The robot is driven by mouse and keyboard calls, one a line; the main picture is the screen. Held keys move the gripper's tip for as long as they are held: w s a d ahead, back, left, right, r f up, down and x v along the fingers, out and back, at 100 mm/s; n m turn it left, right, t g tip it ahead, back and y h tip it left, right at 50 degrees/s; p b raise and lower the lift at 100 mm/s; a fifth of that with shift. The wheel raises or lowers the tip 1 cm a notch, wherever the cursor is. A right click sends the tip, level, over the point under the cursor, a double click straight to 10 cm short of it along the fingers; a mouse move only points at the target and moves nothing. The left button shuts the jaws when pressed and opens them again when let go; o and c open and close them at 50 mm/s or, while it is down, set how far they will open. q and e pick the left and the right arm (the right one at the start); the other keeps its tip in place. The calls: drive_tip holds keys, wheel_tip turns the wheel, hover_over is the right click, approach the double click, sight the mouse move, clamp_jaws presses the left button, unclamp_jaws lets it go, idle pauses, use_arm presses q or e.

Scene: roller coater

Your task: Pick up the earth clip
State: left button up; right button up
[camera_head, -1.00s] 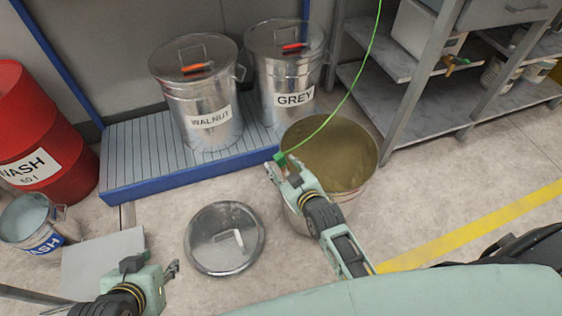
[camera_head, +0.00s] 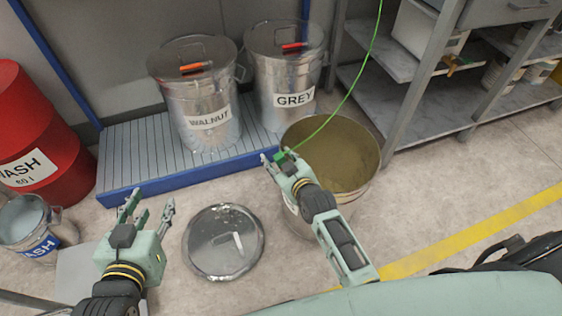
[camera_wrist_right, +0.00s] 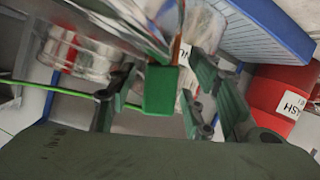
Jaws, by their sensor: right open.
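The earth clip (camera_head: 283,156) is a small green piece on a thin green cable, at the left rim of the open metal pail (camera_head: 358,168). It also shows in the right wrist view as a green block (camera_wrist_right: 160,90) between my spread fingers. My right gripper (camera_head: 274,157) is open around or just beside the clip; contact cannot be told. My left gripper (camera_head: 148,206) is open and empty over the floor, left of the loose metal lid.
The round metal lid (camera_head: 223,242) lies on the floor. The lidded WALNUT (camera_head: 208,119) and GREY (camera_head: 294,99) cans stand on a blue-edged platform (camera_head: 125,160). A red WASH drum (camera_head: 38,140) is left; a metal shelf rack (camera_head: 412,112) is right.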

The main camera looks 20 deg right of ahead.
drive_tip(key=shift+c, duration=0.6)
clamp_jaws()
